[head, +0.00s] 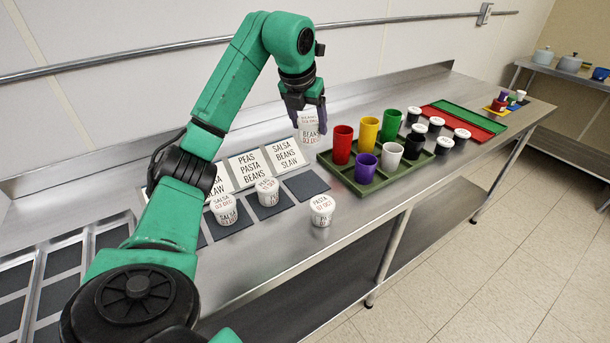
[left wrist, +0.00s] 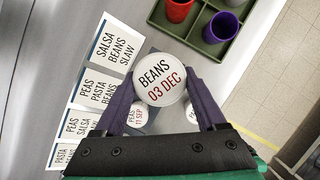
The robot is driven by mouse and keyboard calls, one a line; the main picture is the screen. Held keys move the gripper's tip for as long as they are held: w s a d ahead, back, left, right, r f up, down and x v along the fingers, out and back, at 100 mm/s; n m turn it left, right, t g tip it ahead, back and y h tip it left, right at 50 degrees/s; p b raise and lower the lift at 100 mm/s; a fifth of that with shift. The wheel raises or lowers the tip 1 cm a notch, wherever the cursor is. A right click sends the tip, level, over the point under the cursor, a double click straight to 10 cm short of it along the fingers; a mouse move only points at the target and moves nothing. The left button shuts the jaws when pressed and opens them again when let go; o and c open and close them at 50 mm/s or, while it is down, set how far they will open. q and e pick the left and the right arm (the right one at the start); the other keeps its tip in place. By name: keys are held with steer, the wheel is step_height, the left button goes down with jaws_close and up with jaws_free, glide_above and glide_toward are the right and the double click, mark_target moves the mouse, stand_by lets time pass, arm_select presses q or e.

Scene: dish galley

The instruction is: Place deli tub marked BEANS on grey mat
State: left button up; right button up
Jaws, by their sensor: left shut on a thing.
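My left gripper (head: 306,110) is shut on the white deli tub marked BEANS (head: 311,128) and holds it upright above the counter, near the right-hand sign. In the left wrist view the tub's lid (left wrist: 161,80) reads BEANS 03 DEC, between the two purple fingers of my left gripper (left wrist: 160,95). The grey mat (head: 306,185) at the right end of the row is bare. The mats to its left hold a PEAS tub (head: 267,191) and a SALSA tub (head: 223,208). My right gripper is not in view.
A PASTA tub (head: 322,209) stands on bare counter by the front edge. Signs, one reading SALSA BEANS SLAW (head: 285,154), stand behind the mats. A green tray (head: 345,171) with coloured cups is close on the right. Dark inset trays (head: 62,262) lie at the left.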

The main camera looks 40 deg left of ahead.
arm_select(q)
steer(key=f, duration=0.7)
steer(key=a+f, duration=0.1)
steer(key=f, duration=0.3)
steer(key=shift+s+f, duration=0.2)
steer(key=shift+f, duration=0.05)
steer(key=f, duration=0.2)
steer(key=shift+d+f, duration=0.2)
steer(key=shift+f, duration=0.15)
steer(key=shift+a+f, duration=0.1)
steer(key=shift+a, duration=0.05)
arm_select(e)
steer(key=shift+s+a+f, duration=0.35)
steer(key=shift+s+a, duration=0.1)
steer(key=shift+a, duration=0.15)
arm_select(q)
steer(key=shift+f+b, duration=0.15)
steer(key=shift+b, duration=0.15)
steer(key=o, duration=1.4)
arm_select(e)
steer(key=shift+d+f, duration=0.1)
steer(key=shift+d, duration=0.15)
